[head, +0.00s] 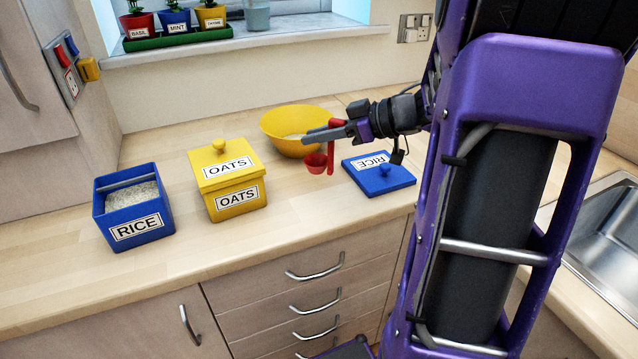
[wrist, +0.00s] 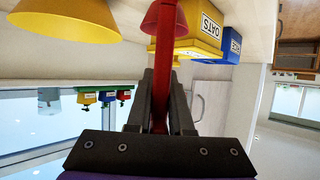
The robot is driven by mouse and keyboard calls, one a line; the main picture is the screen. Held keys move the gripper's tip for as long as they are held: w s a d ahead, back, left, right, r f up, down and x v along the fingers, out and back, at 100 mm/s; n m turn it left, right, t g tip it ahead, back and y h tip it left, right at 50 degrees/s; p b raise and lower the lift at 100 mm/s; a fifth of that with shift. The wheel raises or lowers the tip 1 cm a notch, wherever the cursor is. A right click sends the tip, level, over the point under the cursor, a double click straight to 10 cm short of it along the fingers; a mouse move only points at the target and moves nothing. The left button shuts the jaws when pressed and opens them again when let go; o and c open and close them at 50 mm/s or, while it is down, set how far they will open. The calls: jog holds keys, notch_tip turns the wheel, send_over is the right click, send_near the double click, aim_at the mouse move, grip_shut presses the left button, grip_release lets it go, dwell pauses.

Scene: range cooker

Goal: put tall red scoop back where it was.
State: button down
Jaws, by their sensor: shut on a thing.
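The tall red scoop (head: 330,150) hangs from my gripper (head: 318,134), which is shut on its upright handle. Its red cup (head: 316,163) is at the bottom, above the counter in front of the yellow bowl. In the wrist view the scoop's handle (wrist: 165,65) runs between the two dark fingers (wrist: 160,100). The blue rice box (head: 134,213) stands open at the left with white rice inside. Its blue lid (head: 400,178) lies on the counter to the right of the scoop. What the cup holds cannot be seen.
A yellow oats box (head: 238,203) with its lid on stands between the rice box and the scoop. A yellow bowl (head: 270,125) with pale contents stands behind the scoop. A sink (head: 610,240) is at the right. The front counter strip is clear.

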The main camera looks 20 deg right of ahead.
aim_at(328, 165)
notch_tip(328, 165, down, 8)
jog(key=shift+r+b, duration=0.15)
jog(key=shift+b, duration=0.9)
jog(key=shift+f, duration=0.2)
jog(key=c, duration=0.8)
grip_release()
jog(key=shift+r, duration=0.1)
jog(key=shift+s+d+r, duration=0.15)
jog(key=shift+d+r, duration=0.1)
jog(key=shift+r, duration=0.05)
jog(key=p+v, duration=0.2)
jog(key=v, duration=0.9)
jog(key=shift+s+d, duration=0.1)
jog(key=shift+s, duration=0.05)
